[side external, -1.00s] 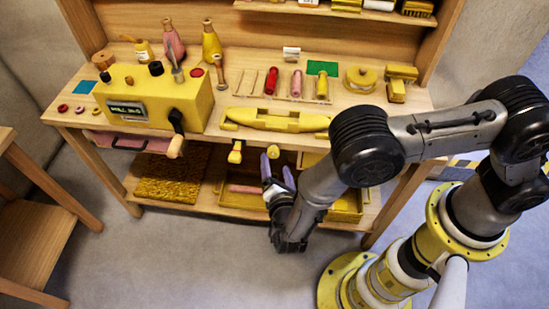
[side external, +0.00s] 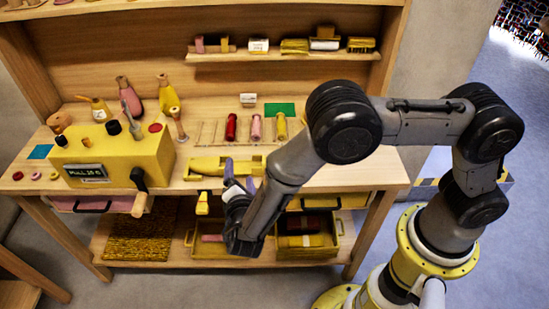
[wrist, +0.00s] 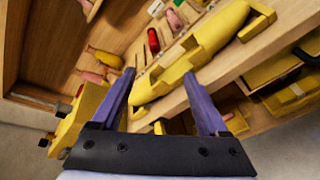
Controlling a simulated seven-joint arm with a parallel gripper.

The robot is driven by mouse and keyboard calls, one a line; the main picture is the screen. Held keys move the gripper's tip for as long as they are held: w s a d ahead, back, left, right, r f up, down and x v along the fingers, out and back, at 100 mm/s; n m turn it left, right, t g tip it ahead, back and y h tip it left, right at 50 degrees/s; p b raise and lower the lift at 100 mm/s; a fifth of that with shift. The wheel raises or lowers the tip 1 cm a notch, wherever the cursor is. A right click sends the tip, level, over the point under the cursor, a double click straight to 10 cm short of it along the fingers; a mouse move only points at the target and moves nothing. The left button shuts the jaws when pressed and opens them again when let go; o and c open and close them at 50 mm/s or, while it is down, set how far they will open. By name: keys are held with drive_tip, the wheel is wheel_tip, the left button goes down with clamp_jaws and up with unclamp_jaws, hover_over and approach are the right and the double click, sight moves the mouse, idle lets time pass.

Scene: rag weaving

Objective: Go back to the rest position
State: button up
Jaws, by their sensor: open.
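My gripper (side external: 242,178) is open and empty. In the side view it hangs in front of the workbench's front edge, overlapping the boat-shaped yellow piece (side external: 205,168) in the picture. In the wrist view my gripper (wrist: 158,78) shows two purple fingers spread apart with nothing between them. They point towards the bench, with the boat-shaped yellow piece (wrist: 218,32) beyond them. My arm is bent at the elbow, and it hides part of the bench's right side.
A yellow box with a display (side external: 120,155) and a crank stands on the left of the workbench (side external: 345,178). Red, pink and yellow spools (side external: 256,127) stand behind the boat-shaped piece. Yellow bins (side external: 308,246) sit on the lower shelf. The floor in front is clear.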

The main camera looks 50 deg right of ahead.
drive_tip(key=d+r+m+g+h, duration=0.2)
drive_tip(key=d+r+m+g, duration=0.2)
drive_tip(key=d+r+m, duration=0.7)
drive_tip(key=s+d+r+m+g+y, duration=0.2)
drive_tip(key=s+d+r+g, duration=0.2)
drive_tip(key=s+d+r, duration=0.65)
drive_tip(key=s+d+r+m+y, duration=0.3)
drive_tip(key=s+r+m+y, duration=0.1)
drive_tip(key=s, duration=0.6)
drive_tip(key=s+a+f+t+y, duration=0.2)
drive_tip(key=s+a+y, duration=0.3)
drive_tip(key=a, duration=0.3)
drive_tip(key=shift+s+f+m, duration=0.3)
drive_tip(key=shift+s+f, duration=0.35)
drive_tip(key=shift+f, duration=0.1)
